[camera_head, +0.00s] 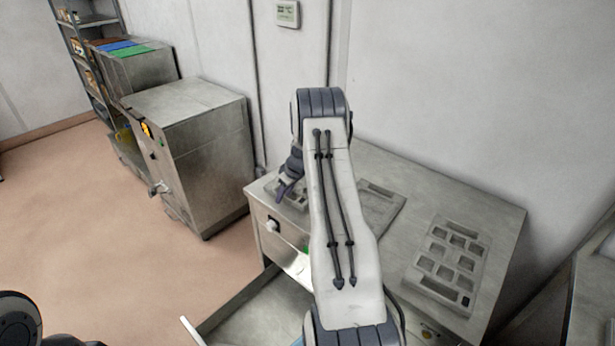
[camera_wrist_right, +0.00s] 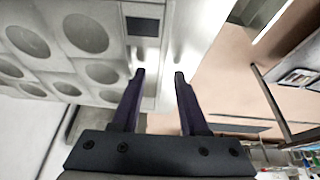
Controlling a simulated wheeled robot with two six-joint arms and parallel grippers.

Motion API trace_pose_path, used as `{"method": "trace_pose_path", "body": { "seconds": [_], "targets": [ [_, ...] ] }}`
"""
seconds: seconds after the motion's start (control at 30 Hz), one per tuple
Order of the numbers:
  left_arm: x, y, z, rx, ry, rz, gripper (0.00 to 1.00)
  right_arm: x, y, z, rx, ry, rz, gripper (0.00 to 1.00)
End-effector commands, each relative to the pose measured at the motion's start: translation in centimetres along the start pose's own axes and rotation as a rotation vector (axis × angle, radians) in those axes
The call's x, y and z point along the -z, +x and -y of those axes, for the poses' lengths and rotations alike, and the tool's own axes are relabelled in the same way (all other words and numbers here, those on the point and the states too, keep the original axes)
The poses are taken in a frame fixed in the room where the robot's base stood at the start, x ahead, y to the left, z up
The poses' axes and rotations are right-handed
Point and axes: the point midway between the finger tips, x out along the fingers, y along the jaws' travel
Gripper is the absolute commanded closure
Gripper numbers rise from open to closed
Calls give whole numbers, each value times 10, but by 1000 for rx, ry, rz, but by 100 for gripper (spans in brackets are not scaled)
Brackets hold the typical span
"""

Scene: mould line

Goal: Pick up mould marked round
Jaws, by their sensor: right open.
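A pale grey mould with round cavities (camera_wrist_right: 105,50) fills the upper left of the right wrist view. A dark rectangular patch (camera_wrist_right: 142,26) is near its edge. My right gripper (camera_wrist_right: 159,74) is open, its two dark fingertips close to that edge; I cannot tell whether they touch it. In the head view my right gripper (camera_head: 285,190) is at the left end of the steel worktop, over a mould (camera_head: 299,200) that it and my arm partly hide. A mould with squarish cavities (camera_head: 437,268) lies at the right. My left gripper is not in view.
Another flat mould or tray (camera_head: 390,203) lies mid-worktop, partly behind my right arm. The steel worktop (camera_head: 480,205) is bare near the wall. An open drawer (camera_head: 255,312) juts out below. A steel cabinet (camera_head: 195,110) stands to the left, with open floor before it.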

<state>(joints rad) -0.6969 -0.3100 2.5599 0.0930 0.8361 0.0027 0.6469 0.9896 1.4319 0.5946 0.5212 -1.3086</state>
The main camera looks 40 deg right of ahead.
Motion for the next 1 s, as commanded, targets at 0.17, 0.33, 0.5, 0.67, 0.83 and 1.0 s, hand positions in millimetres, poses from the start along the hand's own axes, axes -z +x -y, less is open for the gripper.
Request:
{"method": "trace_pose_path", "body": {
  "seconds": [0.17,0.33,0.5,0.67,0.83,1.0],
  "targets": [
    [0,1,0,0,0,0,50,0,0,0,0,0,0,68],
    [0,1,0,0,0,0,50,0,0,0,0,0,0,100],
    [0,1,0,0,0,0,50,0,0,0,0,0,0,100],
    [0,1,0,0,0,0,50,0,0,0,0,0,0,100],
    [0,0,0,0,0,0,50,0,0,0,0,0,0,100],
    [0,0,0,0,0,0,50,0,-1,0,-1,0,-1,100]
  ]
}}
